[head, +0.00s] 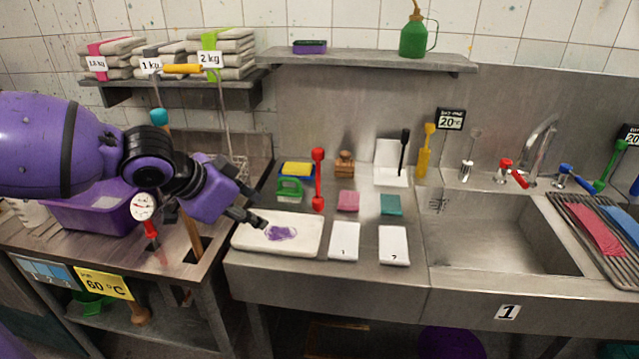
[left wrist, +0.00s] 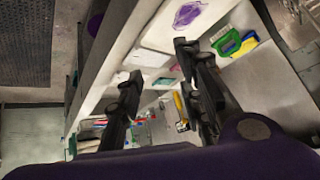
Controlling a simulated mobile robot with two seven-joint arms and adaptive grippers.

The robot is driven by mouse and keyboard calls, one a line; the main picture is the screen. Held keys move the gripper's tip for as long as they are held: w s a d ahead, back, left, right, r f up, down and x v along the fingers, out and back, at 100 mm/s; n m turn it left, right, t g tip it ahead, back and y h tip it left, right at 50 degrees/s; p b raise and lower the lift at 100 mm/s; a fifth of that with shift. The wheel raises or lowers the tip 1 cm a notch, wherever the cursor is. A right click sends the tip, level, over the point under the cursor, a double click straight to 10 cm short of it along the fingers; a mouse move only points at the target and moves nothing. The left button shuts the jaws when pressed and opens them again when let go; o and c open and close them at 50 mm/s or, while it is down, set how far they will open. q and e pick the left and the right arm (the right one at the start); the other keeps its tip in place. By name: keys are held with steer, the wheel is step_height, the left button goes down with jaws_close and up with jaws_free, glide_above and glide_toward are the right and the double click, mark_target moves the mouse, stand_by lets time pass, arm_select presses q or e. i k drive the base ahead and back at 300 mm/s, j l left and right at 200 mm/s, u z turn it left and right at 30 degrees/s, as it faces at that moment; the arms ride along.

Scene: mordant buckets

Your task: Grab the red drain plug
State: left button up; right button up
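A red long-handled piece (head: 318,180) with a knob at each end stands upright on the counter, behind the white board. It looks like the red drain plug, though its shape leaves some doubt. My left gripper (head: 258,221) is over the white board (head: 305,244) with its purple stain, left of and in front of the red piece. In the left wrist view the two fingers of my left gripper (left wrist: 158,62) are apart with nothing between them. I cannot make out the red piece clearly in that view. My right gripper is not in view.
A green-handled brush (head: 289,189) and yellow-and-blue sponges (head: 297,169) stand left of the red piece. A pink block (head: 347,201) and a wooden block (head: 345,164) are on its right. The sink basin (head: 495,240) is further right. A dial thermometer (head: 144,206) stands near my left arm.

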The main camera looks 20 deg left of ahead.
mark_target(318, 154)
steer(key=i, duration=0.95)
